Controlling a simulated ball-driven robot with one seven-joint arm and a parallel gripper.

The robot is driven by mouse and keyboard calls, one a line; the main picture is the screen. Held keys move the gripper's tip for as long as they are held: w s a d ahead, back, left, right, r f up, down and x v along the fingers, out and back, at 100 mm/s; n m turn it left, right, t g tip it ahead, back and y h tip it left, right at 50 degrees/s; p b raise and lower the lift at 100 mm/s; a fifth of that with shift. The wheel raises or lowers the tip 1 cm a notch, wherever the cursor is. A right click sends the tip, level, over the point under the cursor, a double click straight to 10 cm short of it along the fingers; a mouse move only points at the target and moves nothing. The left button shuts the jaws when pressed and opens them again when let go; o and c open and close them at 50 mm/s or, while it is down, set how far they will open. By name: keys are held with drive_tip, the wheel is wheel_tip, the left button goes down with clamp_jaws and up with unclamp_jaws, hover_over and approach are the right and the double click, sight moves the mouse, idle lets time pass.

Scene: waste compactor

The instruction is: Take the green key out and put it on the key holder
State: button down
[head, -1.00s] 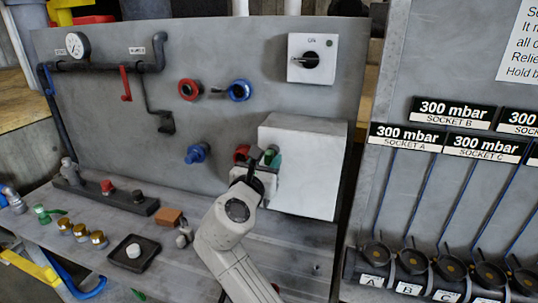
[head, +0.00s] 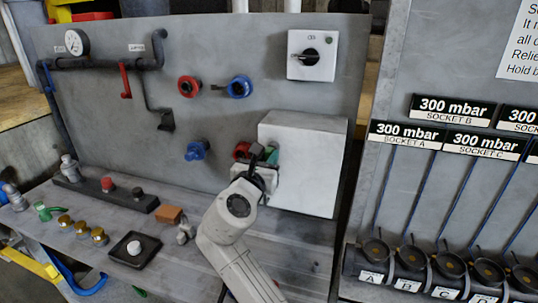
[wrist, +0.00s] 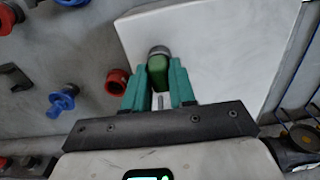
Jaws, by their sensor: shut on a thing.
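The green key (wrist: 157,70) is between the teal fingertips of my gripper (wrist: 159,82) in the wrist view, and my gripper is shut on it. The far end of the key meets a grey round lock (wrist: 159,51) on the front of the white box (wrist: 210,40). I cannot tell how deep the key sits in it. In the head view my gripper (head: 268,160) is at the left face of the white box (head: 312,165), and the arm mostly hides the key. I cannot tell which item is the key holder.
A red knob (head: 242,151) sits close left of my gripper. A blue fitting (head: 197,151) and red (head: 189,87) and blue (head: 238,88) ring fittings are on the grey panel. The bench (head: 190,265) below holds several small parts. A socket rack (head: 430,200) stands right.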

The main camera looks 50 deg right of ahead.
drive_tip(key=shift+a+p, duration=0.5)
drive_tip(key=shift+p, duration=0.1)
idle(0.7)
drive_tip(key=shift+s+a, duration=0.1)
drive_tip(key=shift+a, duration=0.2)
drive_tip(key=p+v, duration=0.2)
drive_tip(key=v, duration=0.2)
drive_tip(key=shift+s+a, duration=0.1)
drive_tip(key=shift+s, duration=0.1)
idle(0.7)
idle(1.3)
